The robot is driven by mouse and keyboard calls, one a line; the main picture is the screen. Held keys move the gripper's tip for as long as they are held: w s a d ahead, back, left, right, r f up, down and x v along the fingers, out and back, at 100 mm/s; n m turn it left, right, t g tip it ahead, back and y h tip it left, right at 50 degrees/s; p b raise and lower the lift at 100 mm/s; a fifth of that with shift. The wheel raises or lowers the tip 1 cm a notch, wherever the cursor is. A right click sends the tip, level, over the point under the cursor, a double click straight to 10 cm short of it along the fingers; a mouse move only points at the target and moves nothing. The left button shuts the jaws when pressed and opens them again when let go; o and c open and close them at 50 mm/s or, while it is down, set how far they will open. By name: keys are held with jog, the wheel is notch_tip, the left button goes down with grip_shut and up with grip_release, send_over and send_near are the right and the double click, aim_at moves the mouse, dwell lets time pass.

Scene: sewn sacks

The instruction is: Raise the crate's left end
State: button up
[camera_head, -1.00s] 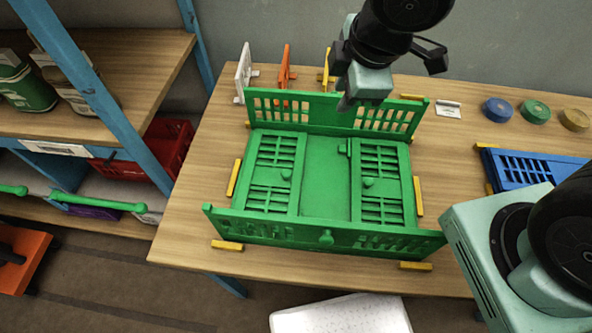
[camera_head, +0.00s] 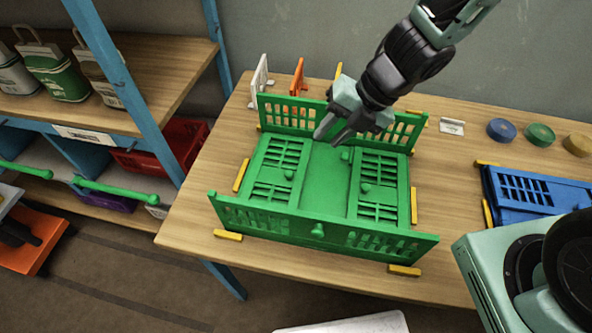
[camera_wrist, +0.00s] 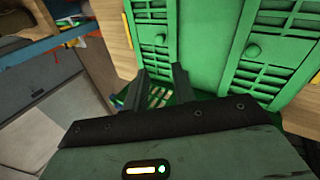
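The green crate (camera_head: 325,238) stands on the table with its front wall and back wall (camera_head: 290,110) upright. Its left end panel (camera_head: 268,190), slatted with a small knob (camera_head: 289,174), lies folded flat inside. The right end panel (camera_head: 378,205) also lies flat, with a bare strip of floor (camera_head: 325,180) between the panels. My gripper (camera_head: 332,134) is over the rear middle of the crate, open and empty, pointing left and down. In the wrist view, the fingers (camera_wrist: 158,86) are apart, with green crate panels and knobs (camera_wrist: 252,50) beyond them.
Yellow blocks (camera_head: 241,175) sit around the crate on the table. White (camera_head: 259,78) and orange (camera_head: 298,78) pieces stand behind it. A blue crate (camera_head: 530,190) lies to the right, near several coloured discs (camera_head: 540,134). A shelf with bags (camera_head: 55,70) stands left.

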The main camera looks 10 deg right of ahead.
aim_at(291, 173)
jog(key=b+x, duration=0.6)
jog(key=x, duration=0.8)
grip_shut()
